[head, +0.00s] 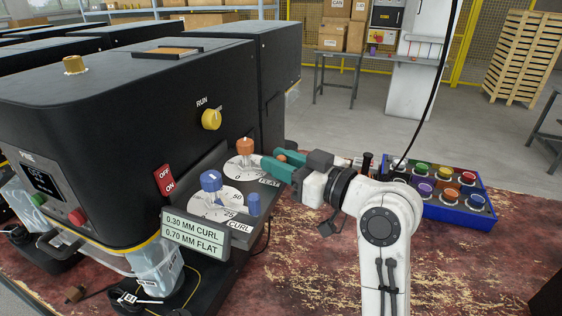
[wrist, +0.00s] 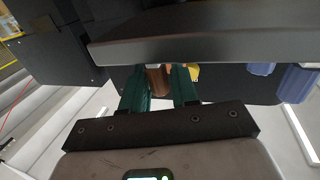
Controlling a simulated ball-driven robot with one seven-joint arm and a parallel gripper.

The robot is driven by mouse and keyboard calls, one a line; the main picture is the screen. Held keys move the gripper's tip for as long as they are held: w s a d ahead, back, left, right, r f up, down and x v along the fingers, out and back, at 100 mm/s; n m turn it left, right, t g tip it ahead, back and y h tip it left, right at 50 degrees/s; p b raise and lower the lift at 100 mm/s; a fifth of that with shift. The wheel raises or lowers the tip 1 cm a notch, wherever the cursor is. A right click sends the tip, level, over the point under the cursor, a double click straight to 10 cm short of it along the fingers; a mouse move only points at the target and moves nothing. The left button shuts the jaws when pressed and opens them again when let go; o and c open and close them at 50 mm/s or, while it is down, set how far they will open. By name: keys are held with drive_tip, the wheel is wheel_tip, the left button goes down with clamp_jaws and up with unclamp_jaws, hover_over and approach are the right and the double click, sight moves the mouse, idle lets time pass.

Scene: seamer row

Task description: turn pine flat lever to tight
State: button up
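The pine machine (head: 110,130) is a black seamer with a name plate on its left front. Its flat lever (head: 245,146) is orange and sits on a white dial (head: 236,165) marked FLAT; its handle points right, toward my gripper. My gripper (head: 279,162) has teal fingers, one on each side of the orange handle. In the wrist view, the handle (wrist: 158,82) fills the gap between the fingers, and they look closed on it. The lever's lower part and some dial marks are hidden.
A blue curl lever (head: 210,181) stands on the nearer dial, its blue post (head: 253,204) close by. A yellow RUN knob (head: 211,119) is on the machine's side. A sign (head: 194,236) reads 0.30 mm curl, 0.70 mm flat. A blue button box (head: 456,212) lies right of my arm.

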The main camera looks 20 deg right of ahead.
drive_tip(key=shift+o, duration=1)
drive_tip(key=b+v, duration=0.2)
drive_tip(key=v, duration=0.8)
drive_tip(key=shift+s+d, duration=0.15)
drive_tip(key=shift+s, duration=0.25)
